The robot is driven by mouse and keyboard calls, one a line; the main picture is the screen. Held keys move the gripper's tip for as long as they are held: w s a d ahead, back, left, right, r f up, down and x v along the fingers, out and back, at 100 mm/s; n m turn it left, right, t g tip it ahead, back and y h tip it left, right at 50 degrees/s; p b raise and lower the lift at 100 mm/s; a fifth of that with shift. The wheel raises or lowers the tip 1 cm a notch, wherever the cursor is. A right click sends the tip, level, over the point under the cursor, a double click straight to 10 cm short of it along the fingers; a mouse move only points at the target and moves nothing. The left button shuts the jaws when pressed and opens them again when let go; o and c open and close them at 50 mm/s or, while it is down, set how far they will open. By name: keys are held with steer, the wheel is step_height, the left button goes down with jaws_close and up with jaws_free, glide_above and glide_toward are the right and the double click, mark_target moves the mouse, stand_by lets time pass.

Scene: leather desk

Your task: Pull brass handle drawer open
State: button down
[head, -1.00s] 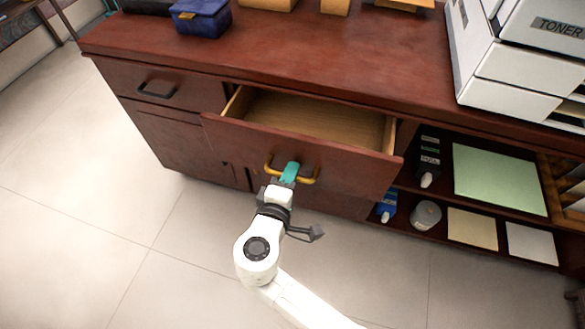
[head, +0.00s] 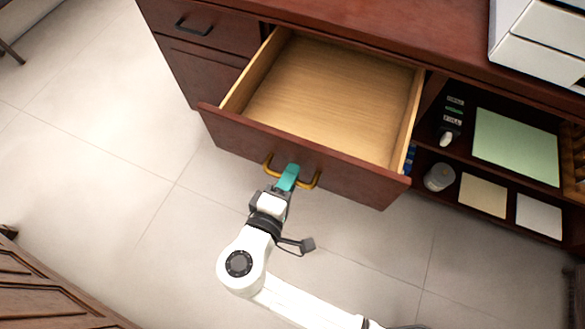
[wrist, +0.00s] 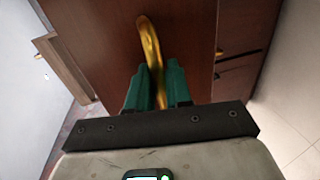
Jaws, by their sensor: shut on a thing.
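The drawer (head: 330,95) with the brass handle (head: 309,183) stands well open from the dark red wooden desk, and its pale wooden inside is empty. My gripper (head: 289,178) is at the middle of the handle, its teal fingers shut on the bar. In the wrist view the green fingers of my gripper (wrist: 156,88) stand on both sides of the brass handle (wrist: 149,42), in front of the brown drawer front (wrist: 100,40). The fingers hide part of the bar.
A closed drawer with a black handle (head: 195,27) is at the left. Open shelves at the right hold a green sheet (head: 515,147) and a grey round container (head: 439,177). White boxes (head: 540,40) stand on the desktop. A wooden piece (head: 45,285) is at lower left. Tiled floor around my arm is clear.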

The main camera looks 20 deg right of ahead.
steer(key=c, duration=1.2)
jaws_free()
steer(key=shift+c, duration=0.2)
steer(key=p+v, duration=0.1)
steer(key=v, duration=0.9)
steer(key=shift+s+a, duration=0.15)
steer(key=shift+s, duration=0.15)
